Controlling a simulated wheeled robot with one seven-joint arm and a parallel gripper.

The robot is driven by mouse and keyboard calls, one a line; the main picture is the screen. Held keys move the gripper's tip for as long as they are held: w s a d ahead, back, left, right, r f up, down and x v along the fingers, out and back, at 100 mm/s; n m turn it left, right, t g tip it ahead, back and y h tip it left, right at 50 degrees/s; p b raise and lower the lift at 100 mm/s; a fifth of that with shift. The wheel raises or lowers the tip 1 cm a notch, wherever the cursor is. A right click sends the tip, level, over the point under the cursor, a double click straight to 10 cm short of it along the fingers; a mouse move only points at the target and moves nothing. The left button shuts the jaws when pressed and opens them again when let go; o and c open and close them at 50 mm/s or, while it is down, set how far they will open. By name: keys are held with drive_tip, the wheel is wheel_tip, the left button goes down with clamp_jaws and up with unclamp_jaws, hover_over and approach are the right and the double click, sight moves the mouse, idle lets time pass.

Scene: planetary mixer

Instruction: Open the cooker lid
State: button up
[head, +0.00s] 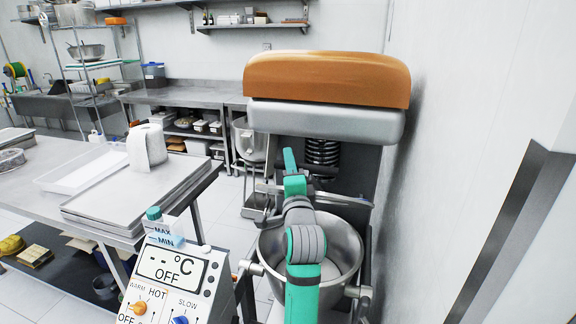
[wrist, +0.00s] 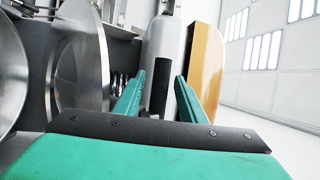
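The mixer has an orange top cover (head: 325,80) over a silver head housing (head: 325,120). Below it stands an open metal bowl (head: 350,245). A thin round metal plate (wrist: 80,75) lies between bowl and head; I cannot tell for sure whether it is the lid. The bowl (wrist: 12,70), silver housing (wrist: 165,50) and orange cover (wrist: 207,70) show sideways in the wrist view. My teal gripper (head: 290,155) is above the bowl and below the head. In the wrist view its fingers (wrist: 160,82) are apart, with nothing clearly held between them.
A control panel (head: 175,275) reading OFF stands at the front left. A steel table (head: 60,160) with trays is at the left. A white wall (head: 480,110) stands close on the right. Shelves and counters line the back. Tiled floor shows between table and mixer.

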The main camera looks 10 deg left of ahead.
drive_tip(key=v, duration=1.1)
drive_tip(key=s+d+f+n+h, duration=0.1)
drive_tip(key=s+d+f, duration=0.1)
drive_tip(key=s+f, duration=0.5)
drive_tip(key=s+d+f+n+g+h, duration=0.1)
drive_tip(key=s+d+f+n+h, duration=0.15)
drive_tip(key=f, duration=0.95)
drive_tip(key=s+d+f+n+h, duration=0.1)
drive_tip(key=s+d+f, duration=0.3)
drive_tip(key=f, duration=0.5)
drive_tip(key=s+d+f+n+g+h, duration=0.1)
drive_tip(key=s+f+n, duration=0.5)
drive_tip(key=s, duration=1)
drive_tip(key=s+f+n+g, duration=0.1)
drive_tip(key=s+f+n, duration=0.1)
drive_tip(key=s, duration=1.6)
drive_tip(key=shift+d+f+n+g+h, duration=0.3)
drive_tip(key=shift+d+f+n+h, duration=0.05)
drive_tip(key=shift+d+n, duration=0.1)
drive_tip(key=shift+c, duration=0.7)
drive_tip(key=shift+d, duration=0.1)
